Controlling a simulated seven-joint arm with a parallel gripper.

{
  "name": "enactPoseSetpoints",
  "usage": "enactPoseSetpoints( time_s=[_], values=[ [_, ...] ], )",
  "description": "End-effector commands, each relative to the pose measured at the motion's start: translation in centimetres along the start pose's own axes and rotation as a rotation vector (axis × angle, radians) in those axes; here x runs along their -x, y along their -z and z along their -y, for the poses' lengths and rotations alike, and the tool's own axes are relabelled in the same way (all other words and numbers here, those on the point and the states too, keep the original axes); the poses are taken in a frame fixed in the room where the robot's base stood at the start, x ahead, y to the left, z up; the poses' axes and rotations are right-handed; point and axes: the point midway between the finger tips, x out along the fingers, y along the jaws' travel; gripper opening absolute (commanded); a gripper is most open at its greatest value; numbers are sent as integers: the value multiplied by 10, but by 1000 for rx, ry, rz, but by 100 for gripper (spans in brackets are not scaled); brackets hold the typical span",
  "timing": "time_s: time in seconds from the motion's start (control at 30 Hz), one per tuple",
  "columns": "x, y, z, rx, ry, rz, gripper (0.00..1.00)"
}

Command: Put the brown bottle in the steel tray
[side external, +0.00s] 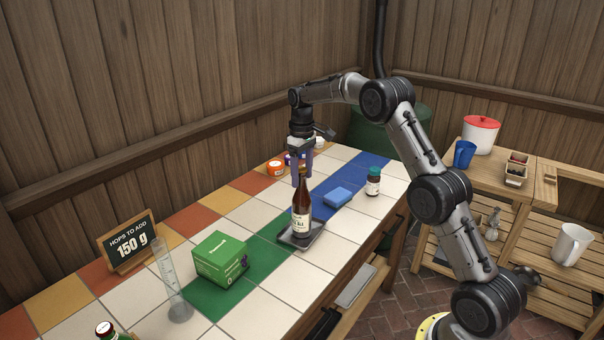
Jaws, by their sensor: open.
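The brown bottle (301,219) has a pale label and stands upright on the small steel tray (317,231) on the tiled counter. The bottle's base appears to be within the tray's rim. My gripper (302,178) points down at the top of the bottle, with its fingers open around or beside the neck. The bottle's top is partly hidden by the fingers, and I cannot tell whether either finger touches it.
A green box (220,259), a clear cylinder (172,285) and a chalkboard sign (129,243) stand left of the tray. An orange tub (275,168) is behind. White tiles in front are clear.

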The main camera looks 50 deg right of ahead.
Motion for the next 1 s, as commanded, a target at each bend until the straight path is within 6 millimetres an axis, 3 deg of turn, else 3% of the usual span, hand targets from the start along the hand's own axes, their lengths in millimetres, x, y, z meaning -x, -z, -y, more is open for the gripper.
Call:
enactPoseSetpoints(
  time_s=[0.27, 0.7, 1.0],
  values=[
    [21, 1, 0, 0, -2, -5, 67],
    [105, 1, 0, 0, -1, -3, 67],
    [123, 0, 0, 0, 0, 0, 67]
  ],
)
